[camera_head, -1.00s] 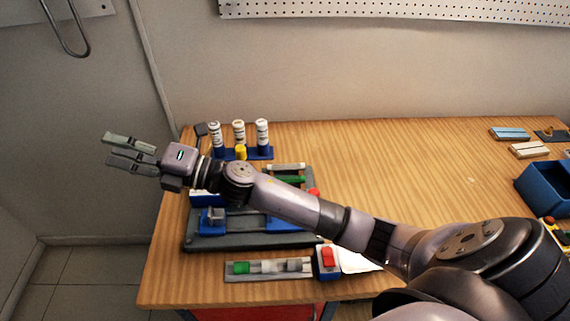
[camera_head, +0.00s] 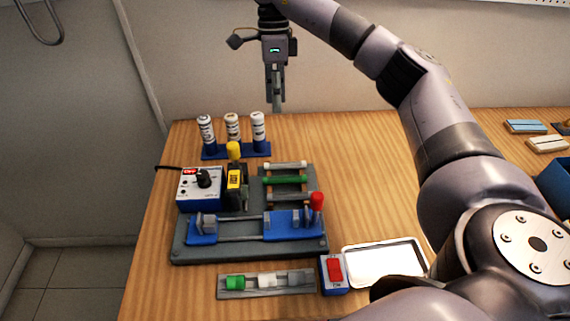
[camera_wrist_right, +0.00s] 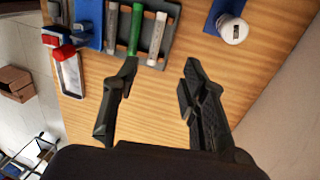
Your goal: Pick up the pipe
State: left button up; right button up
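Three pipes lie side by side on a dark rack (camera_head: 309,188) on the workbench: a white pipe (camera_head: 284,165) at the back, a green pipe (camera_head: 285,180) in the middle and a grey pipe (camera_head: 290,197) in front. The right wrist view shows the green pipe (camera_wrist_right: 136,28), the white pipe (camera_wrist_right: 157,38) and the grey pipe (camera_wrist_right: 110,25) beyond the fingers. My right gripper (camera_head: 276,104) points down above the back of the bench, behind the rack and apart from the pipes. The right wrist view shows this gripper (camera_wrist_right: 160,70) open and empty. My left gripper is not in view.
A blue stand (camera_head: 210,155) with three white-capped bottles is left of the gripper. A blue clamp fixture (camera_head: 240,232) and a control box (camera_head: 200,188) stand near the rack. A white tray (camera_head: 385,262) and red-switch box (camera_head: 333,273) are in front.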

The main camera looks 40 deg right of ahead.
jog(key=p, duration=0.3)
send_over(280, 163)
jog(key=w, duration=0.2)
jog(key=f, duration=1.1)
jog(key=shift+s+d, duration=0.1)
jog(key=shift+d, duration=0.2)
jog(key=p+x, duration=0.2)
jog(key=x, duration=0.3)
jog(key=shift+s+d+r+p, duration=0.1)
jog(key=shift+s+d+p, duration=0.15)
jog(key=shift+p, duration=0.15)
jog(key=shift+a, duration=0.1)
jog(key=shift+f, duration=0.25)
jog(key=shift+c, duration=0.5)
jog(key=c, duration=0.8)
